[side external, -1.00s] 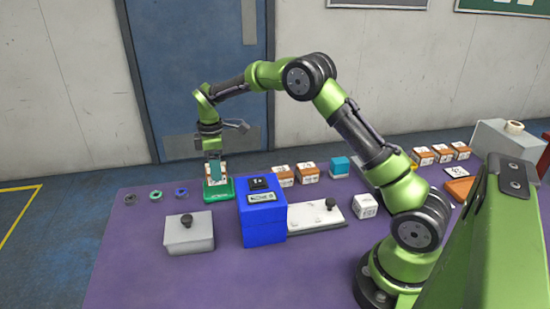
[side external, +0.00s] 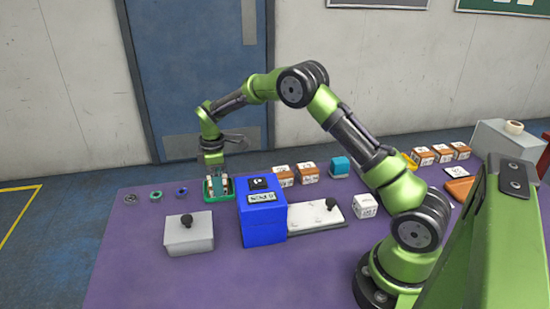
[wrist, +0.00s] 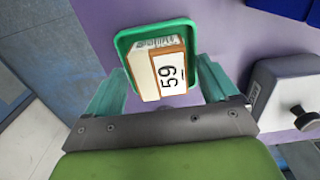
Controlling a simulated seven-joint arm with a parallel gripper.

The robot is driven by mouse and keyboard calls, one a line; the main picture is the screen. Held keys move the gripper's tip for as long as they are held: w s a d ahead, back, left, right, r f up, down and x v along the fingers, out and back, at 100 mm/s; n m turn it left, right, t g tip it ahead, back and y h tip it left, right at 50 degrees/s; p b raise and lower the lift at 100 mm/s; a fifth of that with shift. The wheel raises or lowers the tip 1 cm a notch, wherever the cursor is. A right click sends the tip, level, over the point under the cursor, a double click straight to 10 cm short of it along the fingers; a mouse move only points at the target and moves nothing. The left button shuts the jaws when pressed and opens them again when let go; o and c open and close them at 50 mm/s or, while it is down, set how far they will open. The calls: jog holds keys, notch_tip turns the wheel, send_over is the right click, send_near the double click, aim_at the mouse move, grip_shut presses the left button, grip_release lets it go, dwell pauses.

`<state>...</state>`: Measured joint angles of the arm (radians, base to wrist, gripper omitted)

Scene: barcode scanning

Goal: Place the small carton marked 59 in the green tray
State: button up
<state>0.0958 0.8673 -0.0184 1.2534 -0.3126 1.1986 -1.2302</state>
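The small carton (wrist: 170,74) is white and brown, and its label reads 59 in the wrist view. It sits inside the green tray (wrist: 121,42), within the rim. My gripper (wrist: 161,80) is open around it, one teal finger on each side, with a visible gap between each finger and the carton. In the side view my gripper (side external: 217,186) is low over the green tray (side external: 231,194) at the table's far left part. The carton is mostly hidden there by the fingers.
A blue box (side external: 262,222) stands close to the tray's right. A grey box with a knob (side external: 189,238) is in front. Several rings (side external: 155,196) lie to the left. Other cartons (side external: 308,173) stand farther right. The purple table's front left is clear.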

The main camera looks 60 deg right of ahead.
jog(key=s+a+r+m+t, duration=0.1)
jog(key=s+r+m, duration=0.15)
jog(key=r, duration=0.75)
jog(key=s+a+r+m+t, duration=0.15)
jog(key=s+r, duration=0.25)
jog(key=r, duration=0.6)
jog(key=s+a+r+m+t+y, duration=0.1)
jog(key=s+a+m+t, duration=0.1)
jog(key=s, duration=0.9)
jog(key=s+a+m+t+y, duration=0.1)
jog(key=s+a+m+t, duration=0.1)
jog(key=s+a+m, duration=0.2)
jog(key=s+m, duration=0.3)
jog(key=s, duration=0.5)
jog(key=shift+a+r+t, duration=0.25)
jog(key=shift+r+t, duration=0.1)
